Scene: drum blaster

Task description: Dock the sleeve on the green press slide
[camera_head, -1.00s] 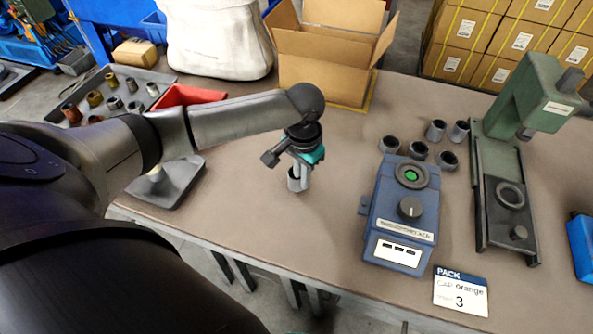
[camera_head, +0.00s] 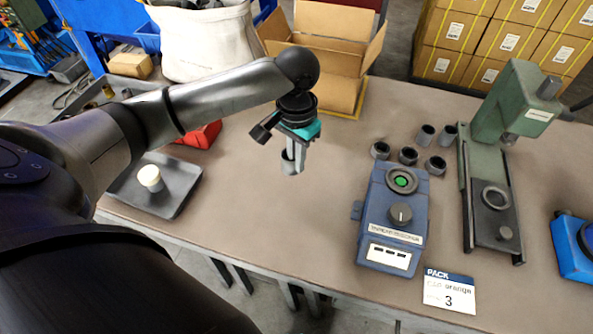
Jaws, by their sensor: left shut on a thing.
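My left gripper (camera_head: 292,165) is shut on a grey sleeve (camera_head: 287,166) and holds it above the bare middle of the table. The green press (camera_head: 508,110) stands at the right. Its slide (camera_head: 489,225) is a dark track with a round ring seat (camera_head: 495,196) and a small knob (camera_head: 505,233) near the front. The seat looks empty. The gripper is well to the left of the slide, with the blue control box between them. My right gripper is not in view.
The blue box (camera_head: 392,225) has a green button and a dial. A card (camera_head: 449,291) lies in front. A tray (camera_head: 180,196) with a pale cylinder (camera_head: 150,178), an open carton (camera_head: 325,60) and a blue device (camera_head: 574,255) surround free table.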

